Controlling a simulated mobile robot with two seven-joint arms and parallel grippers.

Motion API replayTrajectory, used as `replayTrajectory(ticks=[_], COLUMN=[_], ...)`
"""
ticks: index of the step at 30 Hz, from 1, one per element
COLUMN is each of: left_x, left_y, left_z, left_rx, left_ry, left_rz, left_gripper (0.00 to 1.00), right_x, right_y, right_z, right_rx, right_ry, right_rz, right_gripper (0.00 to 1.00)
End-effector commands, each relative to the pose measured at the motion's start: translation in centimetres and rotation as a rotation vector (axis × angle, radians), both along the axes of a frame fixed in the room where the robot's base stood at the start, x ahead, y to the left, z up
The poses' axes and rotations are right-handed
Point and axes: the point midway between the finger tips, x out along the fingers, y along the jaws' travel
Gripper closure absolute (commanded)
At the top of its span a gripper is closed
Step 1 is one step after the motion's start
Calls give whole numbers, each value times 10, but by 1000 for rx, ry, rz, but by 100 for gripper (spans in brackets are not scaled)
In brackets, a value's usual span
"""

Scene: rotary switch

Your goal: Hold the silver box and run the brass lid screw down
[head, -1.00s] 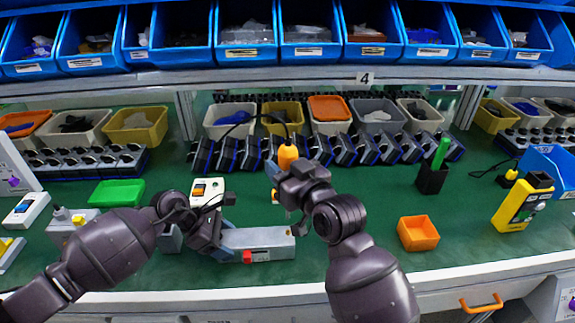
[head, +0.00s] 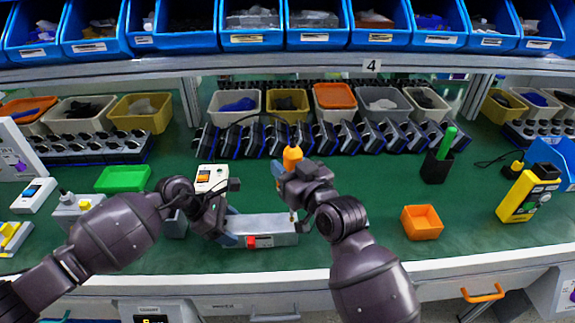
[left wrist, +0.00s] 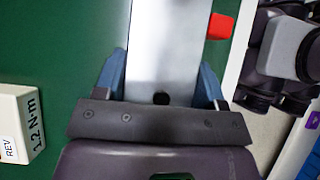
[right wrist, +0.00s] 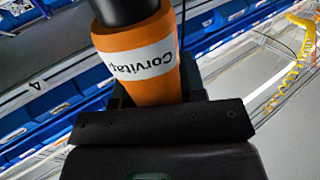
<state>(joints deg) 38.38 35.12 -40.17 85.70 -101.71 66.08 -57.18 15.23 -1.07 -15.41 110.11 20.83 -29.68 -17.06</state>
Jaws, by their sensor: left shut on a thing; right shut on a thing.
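The silver box (head: 270,223) lies on the green bench top, with a red block (head: 251,242) on its near side. My left gripper (head: 230,229) is shut on the box's left end. In the left wrist view the two blue fingers stand on either side of the silver box (left wrist: 165,55), and a dark round hole shows in its face. My right gripper (head: 284,172) is shut on an orange power screwdriver (head: 292,155), held upright. Its thin bit points down onto the box's right end. The brass screw is too small to make out. The orange screwdriver (right wrist: 150,62) also fills the right wrist view.
A white-and-orange device (head: 211,178) stands behind my left gripper, apparently the 1.2 N·m unit (left wrist: 15,125). An orange tray (head: 421,222) and a yellow meter (head: 523,195) are to the right. Bench between box and tray is clear beyond my right arm.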

Motion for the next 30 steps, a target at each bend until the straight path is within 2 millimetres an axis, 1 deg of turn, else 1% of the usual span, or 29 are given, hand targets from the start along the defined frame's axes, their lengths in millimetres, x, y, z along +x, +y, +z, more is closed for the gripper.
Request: replayTrajectory(ticks=[1, 2, 9, 17, 30], left_x=[0, 0, 0, 0, 0], left_y=[0, 0, 0, 0, 0], left_z=[0, 0, 0, 0, 0], left_rx=[0, 0, 0, 1, 0], left_ry=[1, 1, 1, 1, 1], left_rz=[-1, -1, -1, -1, -1], left_gripper=[76, 79, 79, 79, 79], right_x=[0, 0, 0, 0, 0], right_y=[0, 0, 0, 0, 0], right_z=[2, 2, 2, 1, -5], right_rx=[1, 1, 1, 1, 1], right_ry=[-3, -3, -3, -3, -3], right_rz=[0, 0, 0, 0, 0], right_gripper=[100, 64, 100, 100, 100])
